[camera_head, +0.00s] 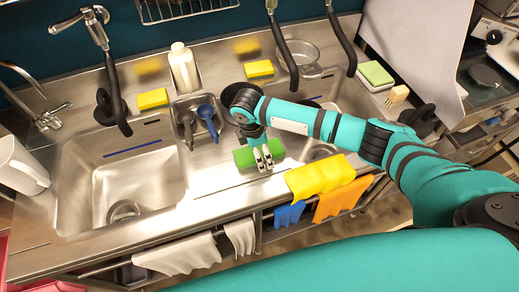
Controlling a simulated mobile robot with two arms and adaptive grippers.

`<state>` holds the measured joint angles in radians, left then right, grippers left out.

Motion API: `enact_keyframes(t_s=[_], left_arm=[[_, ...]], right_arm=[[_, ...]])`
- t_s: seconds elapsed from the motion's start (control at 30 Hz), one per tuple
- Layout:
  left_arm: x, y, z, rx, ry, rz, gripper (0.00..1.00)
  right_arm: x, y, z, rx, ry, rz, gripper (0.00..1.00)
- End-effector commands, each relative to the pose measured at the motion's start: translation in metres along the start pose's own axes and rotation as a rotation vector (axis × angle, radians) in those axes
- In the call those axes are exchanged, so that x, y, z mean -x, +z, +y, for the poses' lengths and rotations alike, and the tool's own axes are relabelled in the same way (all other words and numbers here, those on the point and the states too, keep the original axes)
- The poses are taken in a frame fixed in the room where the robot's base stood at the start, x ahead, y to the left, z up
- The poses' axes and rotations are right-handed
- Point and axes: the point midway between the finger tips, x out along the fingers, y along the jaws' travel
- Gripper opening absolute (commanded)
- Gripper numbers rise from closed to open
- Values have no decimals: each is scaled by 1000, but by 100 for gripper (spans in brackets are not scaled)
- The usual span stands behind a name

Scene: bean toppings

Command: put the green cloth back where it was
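The green cloth (243,158) shows as a bunched, rounded shape near the counter's front edge, in the middle of the camera_head view. My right gripper (263,158) reaches down to it from my teal arm. Its two fingers lie close together over the cloth, with green on both sides, and look shut on it. Whether the cloth's underside touches the counter cannot be told. My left gripper is not in view.
A yellow cloth (318,177), a blue cloth (289,213) and an orange cloth (340,201) hang along the front right. White cloths (180,257) hang front left. A sink (85,175) lies left; blue (207,113) and dark scoops (186,122) lie behind the green cloth.

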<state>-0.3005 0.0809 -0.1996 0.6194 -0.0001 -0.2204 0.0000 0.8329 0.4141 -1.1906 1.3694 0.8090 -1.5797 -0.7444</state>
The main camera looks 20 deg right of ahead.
Motion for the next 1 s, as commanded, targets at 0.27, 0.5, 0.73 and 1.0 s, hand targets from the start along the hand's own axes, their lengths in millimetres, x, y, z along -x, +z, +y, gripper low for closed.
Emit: enact_keyframes(t_s=[0.27,0.5,0.73,1.0], left_arm=[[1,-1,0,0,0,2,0],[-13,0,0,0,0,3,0],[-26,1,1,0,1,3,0],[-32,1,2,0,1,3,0]], right_arm=[[4,1,0,0,2,0,90],[40,-1,2,1,6,3,90],[89,-1,1,1,5,2,90],[120,0,1,-1,1,1,90]])
